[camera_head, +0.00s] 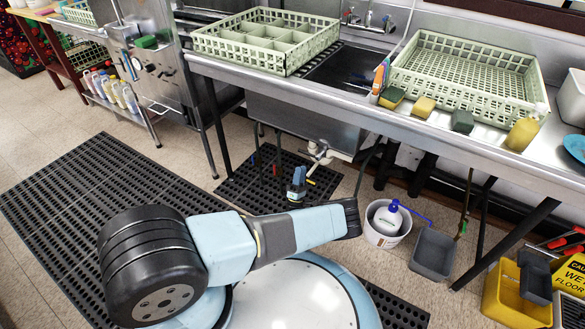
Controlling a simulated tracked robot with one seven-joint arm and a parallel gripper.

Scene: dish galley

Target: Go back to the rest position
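My light-blue and black arm reaches across the lower middle of the head view, low over the floor in front of the sink counter. A small light-blue and dark part (297,185) shows just behind the forearm, above the black floor mat. It looks like the end of my arm, with my gripper there. It is too small and too far hidden by the forearm to show fingers or whether they are open. I see no object held in it.
The steel counter (365,104) carries green dish racks (268,42), sponges and a yellow bottle (522,133). Below it stand a white bucket (374,233), a grey bin (433,254) and a yellow mop bucket (513,294). Open matted floor (75,190) lies left.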

